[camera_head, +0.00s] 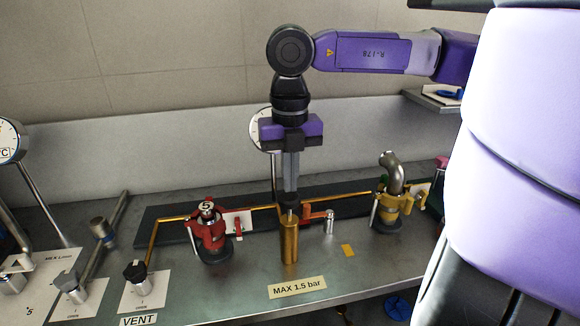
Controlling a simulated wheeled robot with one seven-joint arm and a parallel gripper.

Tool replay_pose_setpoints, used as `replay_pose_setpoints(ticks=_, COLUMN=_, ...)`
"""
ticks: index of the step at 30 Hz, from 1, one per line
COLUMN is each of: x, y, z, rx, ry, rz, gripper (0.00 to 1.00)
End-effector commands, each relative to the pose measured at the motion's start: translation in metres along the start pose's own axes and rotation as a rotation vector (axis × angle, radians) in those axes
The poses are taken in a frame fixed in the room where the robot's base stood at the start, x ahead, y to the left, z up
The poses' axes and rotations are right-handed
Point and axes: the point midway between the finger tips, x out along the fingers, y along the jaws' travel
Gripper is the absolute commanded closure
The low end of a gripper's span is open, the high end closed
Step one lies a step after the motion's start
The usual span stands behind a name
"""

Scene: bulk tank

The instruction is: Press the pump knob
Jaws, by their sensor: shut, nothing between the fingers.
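My gripper (290,203) points straight down, shut and empty, in the middle of the head view. Its fingertips are at the top of an upright brass cylinder (289,243) on the steel bench. This cylinder looks like the pump, and a short grey stem shows at its top. The dark fingertips overlap the stem's upper end, so the knob is largely hidden. I cannot tell whether the fingers touch it.
A red valve body (209,240) stands left of the cylinder, and a yellow one (388,208) with a bent grey pipe stands right. A small silver cylinder (329,222) is close by on the right. A "MAX 1.5 bar" label (297,287) lies in front. Brass pipes run behind.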

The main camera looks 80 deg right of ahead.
Motion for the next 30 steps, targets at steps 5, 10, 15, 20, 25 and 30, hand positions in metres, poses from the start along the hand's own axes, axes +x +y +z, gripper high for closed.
replay_pose_setpoints(ticks=5, x=0.012, y=0.000, z=0.000, rx=0.000, ry=0.000, rz=0.001, gripper=1.00)
replay_pose_setpoints(ticks=10, x=0.012, y=0.000, z=0.000, rx=0.000, ry=0.000, rz=0.000, gripper=1.00)
replay_pose_setpoints(ticks=15, x=0.012, y=0.000, z=0.000, rx=0.000, ry=0.000, rz=0.000, gripper=1.00)
replay_pose_setpoints(ticks=20, x=0.018, y=0.000, z=0.000, rx=0.000, ry=0.000, rz=0.000, gripper=1.00)
replay_pose_setpoints(ticks=25, x=0.034, y=0.000, z=0.000, rx=0.000, ry=0.000, rz=0.000, gripper=1.00)
replay_pose_setpoints(ticks=30, x=0.047, y=0.000, z=0.000, rx=0.000, ry=0.000, rz=0.000, gripper=1.00)
